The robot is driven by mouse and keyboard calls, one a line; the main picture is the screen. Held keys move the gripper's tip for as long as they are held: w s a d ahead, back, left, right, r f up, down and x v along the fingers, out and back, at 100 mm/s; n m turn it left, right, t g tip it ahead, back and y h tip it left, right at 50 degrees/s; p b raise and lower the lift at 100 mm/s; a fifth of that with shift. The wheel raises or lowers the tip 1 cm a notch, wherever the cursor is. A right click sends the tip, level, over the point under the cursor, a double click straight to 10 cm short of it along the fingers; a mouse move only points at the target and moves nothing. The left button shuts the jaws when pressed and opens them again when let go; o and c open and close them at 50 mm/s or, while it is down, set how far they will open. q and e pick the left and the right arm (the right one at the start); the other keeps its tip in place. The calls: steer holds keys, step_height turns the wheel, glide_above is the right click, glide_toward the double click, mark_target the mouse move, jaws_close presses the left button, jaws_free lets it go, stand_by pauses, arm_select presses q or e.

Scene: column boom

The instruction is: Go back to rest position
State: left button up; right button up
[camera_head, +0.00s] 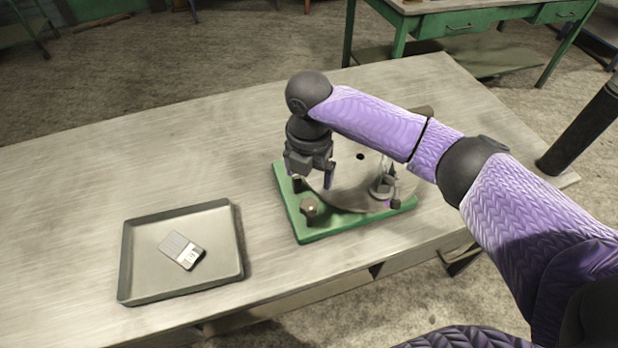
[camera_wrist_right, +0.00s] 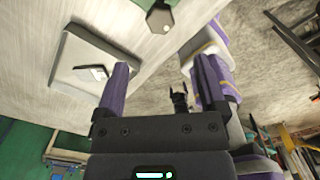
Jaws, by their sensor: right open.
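My right gripper (camera_head: 313,180) hangs from the purple arm, which reaches in from the right. It is over the left part of a round grey disc (camera_head: 345,190) on a green base (camera_head: 318,231). In the right wrist view the two fingers of my right gripper (camera_wrist_right: 163,70) stand wide apart with nothing between them. I cannot tell from the head view how far the fingertips are above the disc. My left gripper is in neither view.
A shallow grey tray (camera_head: 137,284) on the wooden table (camera_head: 80,180) holds a small grey-and-white flat object (camera_head: 182,250). A small metal fixture (camera_head: 384,184) is on the disc's right side. A dark post (camera_head: 585,128) rises at the right. The table's left side is clear.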

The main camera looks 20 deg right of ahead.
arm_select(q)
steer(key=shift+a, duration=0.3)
arm_select(e)
steer(key=shift+f, duration=0.1)
steer(key=s+a+f+m+t+y, duration=0.1)
steer(key=s+a+f+m+y, duration=0.2)
steer(key=s+a+f+m, duration=0.45)
steer(key=s+d+r+m+t+h, duration=0.1)
steer(key=s+d+m, duration=0.4)
steer(key=s+m, duration=0.3)
steer(key=s+d+r+m+t+h, duration=0.1)
steer(key=s+d+m+h, duration=0.1)
steer(key=s+d+m, duration=0.6)
step_height(320, 180, down, 26)
steer(key=s+a+m+g+b, duration=0.1)
steer(key=a+m+b, duration=0.1)
steer(key=b, duration=0.4)
arm_select(q)
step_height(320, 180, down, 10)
steer(key=b, duration=0.3)
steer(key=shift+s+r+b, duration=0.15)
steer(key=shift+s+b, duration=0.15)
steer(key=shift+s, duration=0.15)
arm_select(e)
steer(key=s+d+f+g, duration=0.1)
steer(key=s+d+f, duration=0.2)
steer(key=s+f, duration=0.9)
steer(key=shift+s+f, duration=0.35)
steer(key=shift+s, duration=0.15)
